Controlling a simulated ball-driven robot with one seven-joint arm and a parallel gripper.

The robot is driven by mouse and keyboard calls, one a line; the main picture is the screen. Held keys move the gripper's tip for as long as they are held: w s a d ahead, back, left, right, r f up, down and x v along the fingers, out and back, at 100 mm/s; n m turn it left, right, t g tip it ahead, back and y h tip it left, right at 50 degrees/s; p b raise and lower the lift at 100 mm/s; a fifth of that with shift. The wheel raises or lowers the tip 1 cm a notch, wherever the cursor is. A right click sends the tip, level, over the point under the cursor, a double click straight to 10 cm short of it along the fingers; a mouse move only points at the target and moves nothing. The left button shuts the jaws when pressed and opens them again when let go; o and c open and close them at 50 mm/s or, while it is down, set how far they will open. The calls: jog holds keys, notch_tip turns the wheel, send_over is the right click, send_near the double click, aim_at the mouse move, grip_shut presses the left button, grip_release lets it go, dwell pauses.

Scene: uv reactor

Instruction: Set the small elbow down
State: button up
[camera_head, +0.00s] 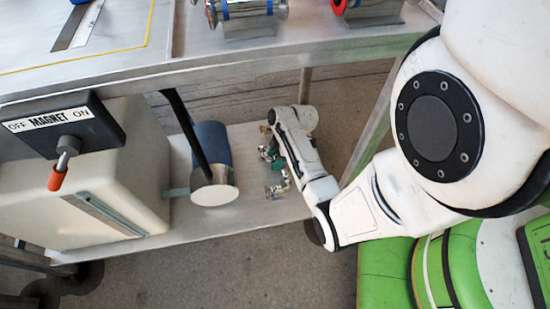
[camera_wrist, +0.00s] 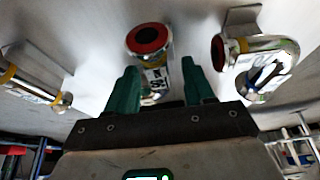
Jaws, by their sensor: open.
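A short polished metal elbow (camera_wrist: 152,50) with a red-lined opening, a yellow band and a printed label is in the middle of the wrist view. It rests on the bare metal shelf, between and just beyond my green fingertips. My gripper (camera_wrist: 162,82) is open, with a finger on each side of the elbow and visible space beside it. In the head view my gripper (camera_head: 269,153) reaches down to the lower shelf (camera_head: 245,215), and my wrist hides part of the fittings there.
A larger curved fitting (camera_wrist: 262,62) with a red opening lies to the right in the wrist view. A yellow-banded metal fitting (camera_wrist: 35,80) lies to the left. A blue cylinder (camera_head: 213,148) and a beige magnet box (camera_head: 80,185) stand left of my gripper. The upper tabletop (camera_head: 200,55) overhangs the shelf.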

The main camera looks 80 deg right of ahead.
jog(key=p+v, duration=0.5)
jog(key=v, duration=0.6)
jog(key=w+a+r+m+g, duration=0.1)
jog(key=w+a, duration=0.2)
jog(key=a, duration=0.4)
jog(key=w+a+r+m+g, duration=0.1)
jog(key=w+a+r, duration=0.1)
jog(key=a, duration=0.4)
jog(key=s+a+r+m+h, duration=0.1)
jog(key=a+r, duration=0.2)
jog(key=a, duration=0.3)
jog(key=s+a+r+m+g, duration=0.1)
jog(key=a+r+m, duration=0.1)
jog(key=a, duration=0.5)
jog(key=shift+a+r+h, duration=0.3)
jog(key=shift+r+h, duration=0.1)
jog(key=shift+r, duration=0.5)
